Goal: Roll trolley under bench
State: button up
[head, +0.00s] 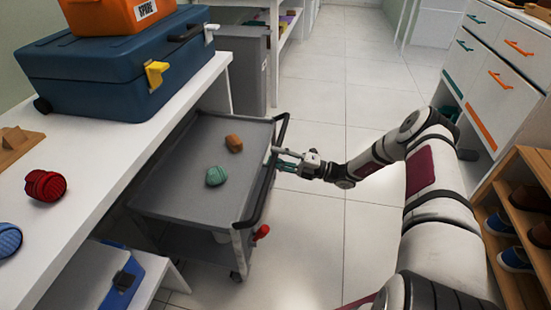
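The grey trolley (185,185) stands on the tiled floor, its left part beneath the edge of the white bench (150,125) and its right part out in the aisle. A brown item (234,143) and a teal item (216,176) lie on its top tray. A dark handle bar (262,194) runs along its right side. My gripper (272,158) reaches in from the right, with its fingertips at the handle bar. Whether the fingers are closed on the bar is too small to tell.
A blue toolbox (118,68) with an orange box (112,14) on it stands on the bench, with red and blue rolled items nearer. A grey bin (243,65) stands behind the trolley. Drawers (495,65) and a shoe rack (520,220) line the right. The middle floor is clear.

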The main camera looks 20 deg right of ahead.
jog(key=shift+w+a+r, duration=0.1)
jog(key=shift+w+a, duration=0.05)
jog(key=shift+a, duration=0.15)
grip_shut()
